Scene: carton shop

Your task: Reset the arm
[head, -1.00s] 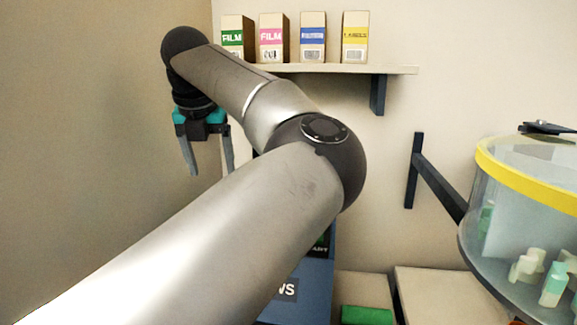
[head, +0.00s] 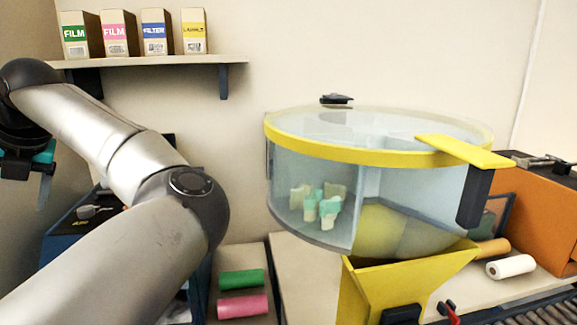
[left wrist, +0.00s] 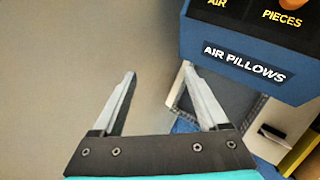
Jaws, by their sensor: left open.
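My left arm comes in from the lower left in the head view, bent at the elbow, with its wrist at the left edge. My left gripper (head: 42,185) hangs down there, partly cut off by the frame edge. In the left wrist view my left gripper (left wrist: 158,95) is open, its two fingers apart with nothing between them. Beyond the fingers are a plain wall and, to the right, a blue box (left wrist: 235,45) labelled "AIR PILLOWS". My right gripper is in neither view.
A shelf (head: 150,62) with several small cartons is on the wall. A green roll (head: 241,279) and a pink roll (head: 243,306) lie below. An orange box (head: 540,225) stands right.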

